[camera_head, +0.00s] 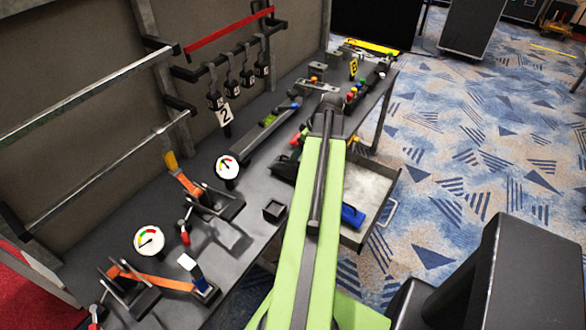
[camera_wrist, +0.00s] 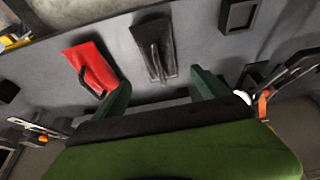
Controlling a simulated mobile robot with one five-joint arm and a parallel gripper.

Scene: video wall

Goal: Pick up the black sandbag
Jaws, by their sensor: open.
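The black sandbag (camera_wrist: 153,40) lies on the grey table in the wrist view, with its strap handle running along its middle. A red sandbag (camera_wrist: 90,65) with a dark handle lies to its left, close to the left finger. My gripper (camera_wrist: 160,82) is open and empty. Its two dark green fingers are spread to either side of the black bag's near end, and the bag extends beyond them. In the head view my green arm reaches over the table and hides most of the area around the gripper, so I cannot clearly make out the black bag there.
An open drawer (camera_head: 379,183) with a blue object (camera_head: 352,215) sticks out right of my arm. A small black square tray (camera_head: 274,210), gauges (camera_head: 228,167) and orange-strapped clamps stand to the left. Black bags with numbered tags hang on a rail behind.

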